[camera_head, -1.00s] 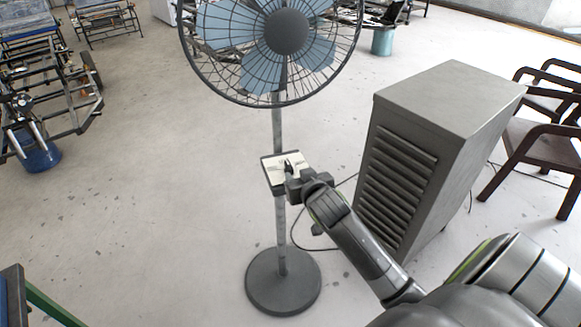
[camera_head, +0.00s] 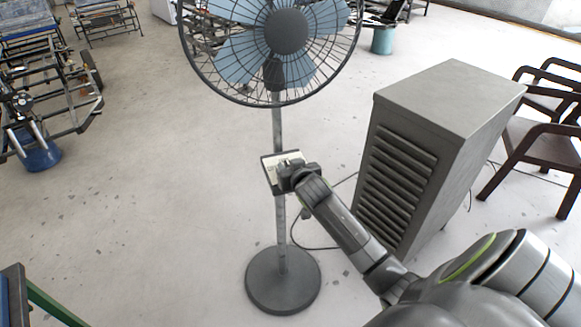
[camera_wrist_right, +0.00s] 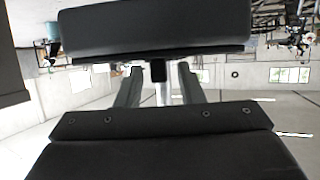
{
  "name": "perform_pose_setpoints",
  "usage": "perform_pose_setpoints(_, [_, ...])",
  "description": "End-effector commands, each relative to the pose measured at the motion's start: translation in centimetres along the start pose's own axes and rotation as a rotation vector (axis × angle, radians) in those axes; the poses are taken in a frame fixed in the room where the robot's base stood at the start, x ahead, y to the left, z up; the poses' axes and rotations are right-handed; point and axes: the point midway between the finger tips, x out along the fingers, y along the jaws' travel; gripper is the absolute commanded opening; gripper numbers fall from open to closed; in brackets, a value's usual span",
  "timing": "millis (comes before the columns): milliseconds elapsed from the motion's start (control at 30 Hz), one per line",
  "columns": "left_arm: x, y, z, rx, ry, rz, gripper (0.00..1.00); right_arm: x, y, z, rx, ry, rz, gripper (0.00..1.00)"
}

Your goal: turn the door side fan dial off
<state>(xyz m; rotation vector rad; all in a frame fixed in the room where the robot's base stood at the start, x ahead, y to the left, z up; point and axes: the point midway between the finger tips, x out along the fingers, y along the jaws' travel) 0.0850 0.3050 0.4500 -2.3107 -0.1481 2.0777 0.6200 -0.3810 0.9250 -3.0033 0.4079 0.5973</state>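The fan (camera_head: 288,32) stands on a pole with a round grey base (camera_head: 283,281). A control box with a pale face (camera_head: 270,171) is mounted on the pole. My right gripper (camera_head: 285,172) is at this box and covers much of its face, so the dial is hidden in the head view. In the right wrist view, the two fingers of my right gripper (camera_wrist_right: 160,84) are apart. A small dark piece (camera_wrist_right: 158,71) shows between them, with a gap on each side; I cannot tell if it is the dial. My left gripper is not in view.
A grey louvred cabinet (camera_head: 441,142) stands right of the fan, close to my right arm. A dark cable runs on the floor between them. Brown chairs (camera_head: 540,140) are at the far right. Floor left of the fan is clear.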

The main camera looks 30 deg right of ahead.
Motion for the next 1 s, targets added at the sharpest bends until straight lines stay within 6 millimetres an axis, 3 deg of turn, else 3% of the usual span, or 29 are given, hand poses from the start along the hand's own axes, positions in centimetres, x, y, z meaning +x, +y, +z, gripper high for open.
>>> perform_pose_setpoints(33, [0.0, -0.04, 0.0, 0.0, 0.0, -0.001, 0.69, -0.01, 0.01, 0.0, 0.0, 0.0, 0.0, 0.28])
perform_pose_setpoints(267, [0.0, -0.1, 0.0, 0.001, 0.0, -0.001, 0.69, -0.03, 0.0, 0.01, 0.0, 0.0, 0.0, 0.0])
perform_pose_setpoints(667, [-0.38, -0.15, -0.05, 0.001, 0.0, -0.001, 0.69, -0.07, 0.12, -0.02, -0.014, -0.002, -0.034, 0.0])
perform_pose_setpoints(1000, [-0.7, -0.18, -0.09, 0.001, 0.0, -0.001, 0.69, 0.05, 0.46, 0.0, -0.076, 0.0, -0.183, 0.0])
